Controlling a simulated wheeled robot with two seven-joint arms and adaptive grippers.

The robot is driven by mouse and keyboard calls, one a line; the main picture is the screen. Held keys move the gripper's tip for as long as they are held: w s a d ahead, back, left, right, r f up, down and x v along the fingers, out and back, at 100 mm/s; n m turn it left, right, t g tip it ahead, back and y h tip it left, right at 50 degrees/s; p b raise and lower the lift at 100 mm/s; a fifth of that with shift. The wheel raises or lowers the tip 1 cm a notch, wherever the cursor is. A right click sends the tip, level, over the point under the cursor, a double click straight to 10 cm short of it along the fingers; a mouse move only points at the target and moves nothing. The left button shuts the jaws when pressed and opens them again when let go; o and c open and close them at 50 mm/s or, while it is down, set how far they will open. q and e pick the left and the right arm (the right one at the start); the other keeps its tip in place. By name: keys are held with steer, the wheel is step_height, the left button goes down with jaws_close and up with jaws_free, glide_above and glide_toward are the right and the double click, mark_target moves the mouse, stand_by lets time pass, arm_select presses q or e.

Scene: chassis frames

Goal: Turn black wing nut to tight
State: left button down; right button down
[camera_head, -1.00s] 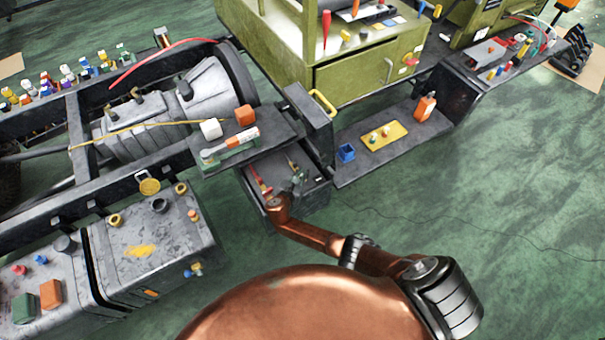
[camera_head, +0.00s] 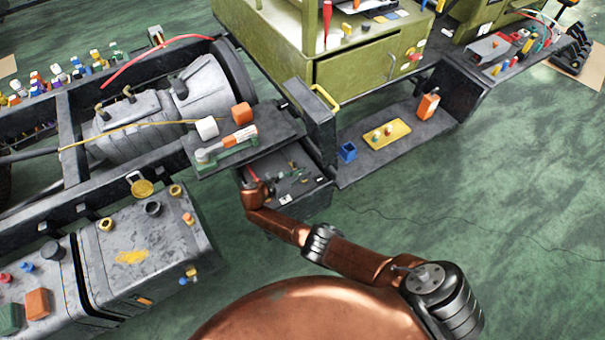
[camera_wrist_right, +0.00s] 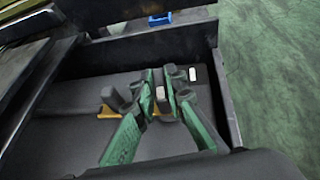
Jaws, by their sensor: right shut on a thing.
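My right gripper (camera_wrist_right: 163,92) has green-sided fingers and is shut on a small dark piece, which looks like the black wing nut (camera_wrist_right: 160,97). The wing nut has a pale top face and some orange at its base, and the fingers cover much of its sides. It sits inside an open dark tray (camera_wrist_right: 70,105). In the head view my right arm reaches into the same tray (camera_head: 312,203), and the wing nut is too small to make out. My left gripper is not in view.
Another dark knob (camera_wrist_right: 112,98) with an orange base stands left of the fingers. A pale label (camera_wrist_right: 192,73) lies to their right. Tray walls surround the gripper. A blue box (camera_head: 347,152) and yellow plate (camera_head: 400,128) stand on the shelf beyond.

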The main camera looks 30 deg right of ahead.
steer(key=shift+w+d+r, duration=0.1)
steer(key=c, duration=2)
jaws_free()
steer(key=shift+o, duration=0.2)
steer(key=v, duration=1.2)
